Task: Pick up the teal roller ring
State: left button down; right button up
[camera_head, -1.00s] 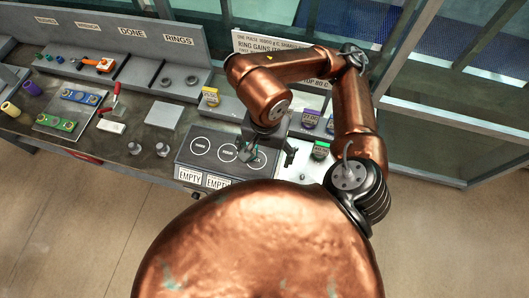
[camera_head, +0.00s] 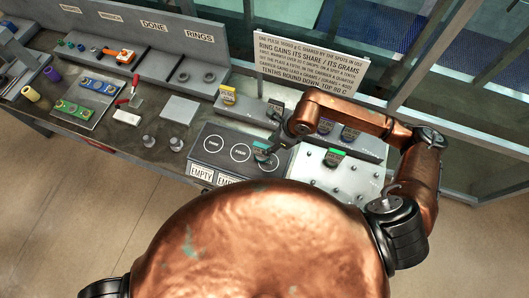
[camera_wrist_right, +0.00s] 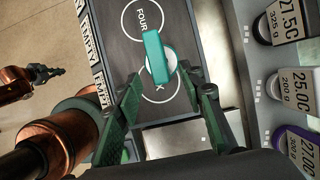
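The teal roller ring (camera_head: 262,150) is on the right-hand circle of the dark panel with printed circles (camera_head: 213,171). In the right wrist view the ring (camera_wrist_right: 157,58) is over the circle whose label ends in X, with a pale round part showing beside it. My right gripper (camera_head: 274,136) is close to the ring in the head view. In the wrist view its two fingers (camera_wrist_right: 160,88) stand apart, with the ring ahead between their tips; no grip shows. What looks like my left gripper (camera_wrist_right: 52,73) is small at the wrist view's left edge, its opening unclear.
A white plate (camera_head: 335,180) with studs lies right of the panel. Temperature-labelled holders (camera_wrist_right: 287,88) stand close by on the right. Two metal knobs (camera_head: 176,144) stand left of the panel.

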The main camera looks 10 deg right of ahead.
jog(key=p+x, duration=0.1)
jog(key=x, duration=0.2)
jog(key=shift+a+f, duration=0.1)
jog(key=shift+f, duration=0.1)
jog(key=shift+w+a+f, duration=0.15)
jog(key=shift+a+f, duration=0.05)
jog(key=shift+f, duration=0.35)
jog(key=c, duration=0.8)
grip_shut()
jog(key=shift+r, duration=0.1)
